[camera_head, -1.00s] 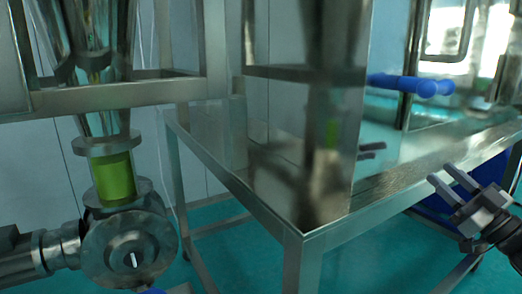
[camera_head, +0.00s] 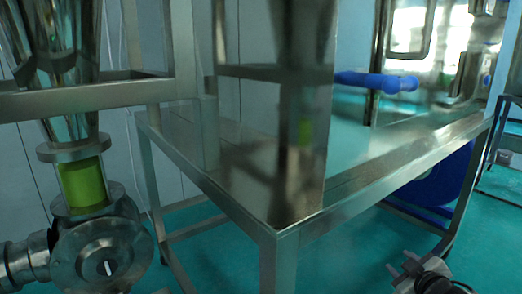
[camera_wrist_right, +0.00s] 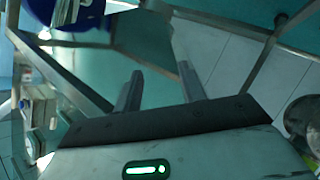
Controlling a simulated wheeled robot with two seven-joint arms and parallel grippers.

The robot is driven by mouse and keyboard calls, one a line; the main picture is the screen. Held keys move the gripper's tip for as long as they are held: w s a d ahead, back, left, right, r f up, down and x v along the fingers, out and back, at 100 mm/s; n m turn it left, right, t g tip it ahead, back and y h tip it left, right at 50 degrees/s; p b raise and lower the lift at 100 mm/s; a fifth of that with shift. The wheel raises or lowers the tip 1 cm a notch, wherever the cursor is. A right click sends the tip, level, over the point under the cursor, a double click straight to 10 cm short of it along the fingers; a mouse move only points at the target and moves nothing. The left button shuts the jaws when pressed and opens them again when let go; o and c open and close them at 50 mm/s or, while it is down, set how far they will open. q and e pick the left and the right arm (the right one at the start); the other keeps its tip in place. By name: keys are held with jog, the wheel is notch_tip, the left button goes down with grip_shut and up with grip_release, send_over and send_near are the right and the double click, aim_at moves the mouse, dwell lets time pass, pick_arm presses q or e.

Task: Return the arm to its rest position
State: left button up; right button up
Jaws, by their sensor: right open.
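My right gripper (camera_head: 398,262) is low at the bottom right of the head view, in front of and below the steel table's right side. Its two fingers are apart with nothing between them. In the right wrist view the open fingers (camera_wrist_right: 158,82) point over the teal floor, apart and empty. My left gripper is in neither view.
A steel table (camera_head: 352,185) with a tall metal box on it fills the middle. A blue handle (camera_head: 375,81) is behind it. A blue drum (camera_head: 437,183) stands under the right end. A steel valve with a yellow-green section (camera_head: 83,184) is at left. Teal floor is open at lower right.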

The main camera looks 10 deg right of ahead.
jog(key=s+a+f+g+y, duration=0.1)
jog(key=s+a+f+y, duration=0.1)
jog(key=s+a+f, duration=0.5)
jog(key=s+a+f+g+y, duration=0.15)
jog(key=s+a, duration=0.45)
jog(key=a, duration=0.6)
jog(key=s+a+r+m+y+p, duration=0.2)
jog(key=s+a+r+p, duration=0.3)
jog(key=s+a, duration=0.4)
jog(key=shift+a+r+m+p, duration=0.15)
jog(key=shift+r+m+p, duration=0.1)
jog(key=shift+m+p, duration=0.55)
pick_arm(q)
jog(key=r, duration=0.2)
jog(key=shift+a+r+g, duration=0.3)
pick_arm(e)
jog(key=shift+s, duration=0.1)
jog(key=shift+c, duration=0.5)
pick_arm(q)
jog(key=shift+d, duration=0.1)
